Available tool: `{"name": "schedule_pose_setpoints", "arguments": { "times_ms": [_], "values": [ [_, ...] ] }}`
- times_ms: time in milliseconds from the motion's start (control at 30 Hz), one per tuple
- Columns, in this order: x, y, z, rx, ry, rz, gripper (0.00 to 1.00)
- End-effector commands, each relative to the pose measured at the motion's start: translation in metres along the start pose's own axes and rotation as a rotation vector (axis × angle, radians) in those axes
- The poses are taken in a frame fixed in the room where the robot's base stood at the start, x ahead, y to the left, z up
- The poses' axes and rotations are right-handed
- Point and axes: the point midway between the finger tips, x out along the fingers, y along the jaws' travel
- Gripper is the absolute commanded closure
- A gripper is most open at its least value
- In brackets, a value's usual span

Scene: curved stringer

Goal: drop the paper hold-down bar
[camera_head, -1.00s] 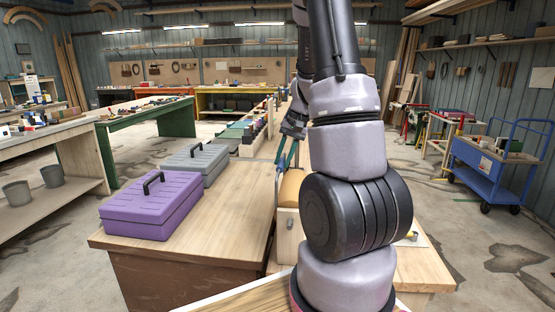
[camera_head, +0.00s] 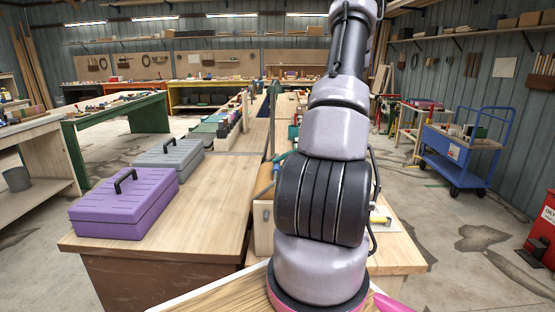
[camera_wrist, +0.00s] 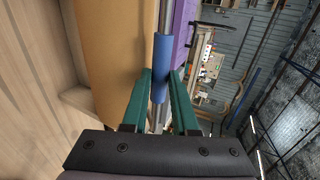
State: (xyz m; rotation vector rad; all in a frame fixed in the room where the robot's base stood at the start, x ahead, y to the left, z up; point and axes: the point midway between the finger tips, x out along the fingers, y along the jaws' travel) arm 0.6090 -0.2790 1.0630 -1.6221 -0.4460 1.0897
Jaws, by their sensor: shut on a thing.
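The hold-down bar (camera_wrist: 166,14) is a thin metal rod with a blue sleeve (camera_wrist: 160,55), running lengthwise in the wrist view. My gripper (camera_wrist: 161,78) has two green fingers, one on each side of the blue sleeve, shut on it. The brown paper roll (camera_wrist: 112,60) lies just left of the bar in the wrist view. In the head view, my arm hides the gripper and most of the bar. Part of the roll's wooden stand (camera_head: 263,228) shows on the bench left of my arm.
A purple toolbox (camera_head: 125,205) and a grey toolbox (camera_head: 170,155) stand on the wooden bench (camera_head: 205,215) at left. A blue cart (camera_head: 455,160) stands on the floor at right. A yellow-handled item (camera_head: 380,220) lies right of my arm.

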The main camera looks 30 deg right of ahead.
Motion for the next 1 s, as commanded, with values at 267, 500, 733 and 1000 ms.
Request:
{"name": "schedule_pose_setpoints", "arguments": {
  "times_ms": [267,500,733,1000],
  "values": [
    [-0.002,0.011,0.001,-0.001,-0.003,0.008,1.00],
    [-0.002,0.014,0.001,-0.001,-0.004,0.009,1.00],
    [-0.002,0.014,0.001,-0.001,-0.004,0.010,1.00],
    [-0.002,0.014,0.001,-0.001,-0.004,0.010,0.43]
  ]
}}
